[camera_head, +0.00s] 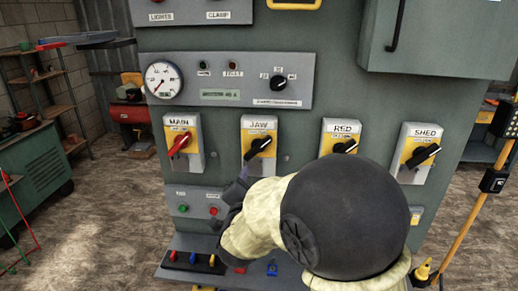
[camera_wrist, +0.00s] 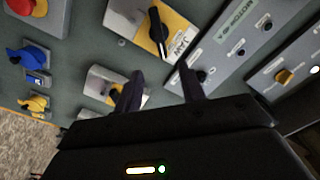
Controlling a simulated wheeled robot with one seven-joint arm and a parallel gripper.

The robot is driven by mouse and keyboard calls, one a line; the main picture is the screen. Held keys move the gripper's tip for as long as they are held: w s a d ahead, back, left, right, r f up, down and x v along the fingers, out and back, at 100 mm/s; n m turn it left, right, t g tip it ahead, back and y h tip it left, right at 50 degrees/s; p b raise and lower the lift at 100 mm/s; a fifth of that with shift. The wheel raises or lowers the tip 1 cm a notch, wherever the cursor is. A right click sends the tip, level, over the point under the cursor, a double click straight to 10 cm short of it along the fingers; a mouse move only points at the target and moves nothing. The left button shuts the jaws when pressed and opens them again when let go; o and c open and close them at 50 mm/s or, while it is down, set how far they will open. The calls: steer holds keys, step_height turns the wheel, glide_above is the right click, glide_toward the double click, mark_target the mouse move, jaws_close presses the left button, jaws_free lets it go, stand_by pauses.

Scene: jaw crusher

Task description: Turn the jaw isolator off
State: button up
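The jaw isolator (camera_head: 258,137) is a yellow and white plate labelled JAW, with a black rotary handle (camera_head: 259,147) tilted up to the right in the head view. In the wrist view the isolator (camera_wrist: 178,42) is at the top centre, rotated, with its black handle (camera_wrist: 157,33) in plain sight. My gripper (camera_wrist: 160,70) is open and empty, its two fingers apart just below the isolator in that picture and not touching the handle. In the head view my gripper (camera_head: 240,183) is just below the jaw isolator, partly hidden by my arm.
The MAIN isolator (camera_head: 182,141), with a red handle, is to the left. The RED isolator (camera_head: 343,133) and SHED isolator (camera_head: 419,153) are to the right. A gauge panel (camera_head: 228,80) sits above. Small push buttons (camera_head: 213,211) and coloured switches (camera_head: 192,258) are below.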

mark_target(259, 149)
steer(key=shift+w, duration=0.15)
steer(key=w+p, duration=0.2)
steer(key=w, duration=0.3)
steer(key=w+p, duration=0.2)
steer(key=w, duration=0.4)
steer(key=w+p, duration=0.2)
steer(key=w, duration=0.4)
steer(key=shift+d+f, duration=0.1)
steer(key=shift+d, duration=0.25)
jaws_close()
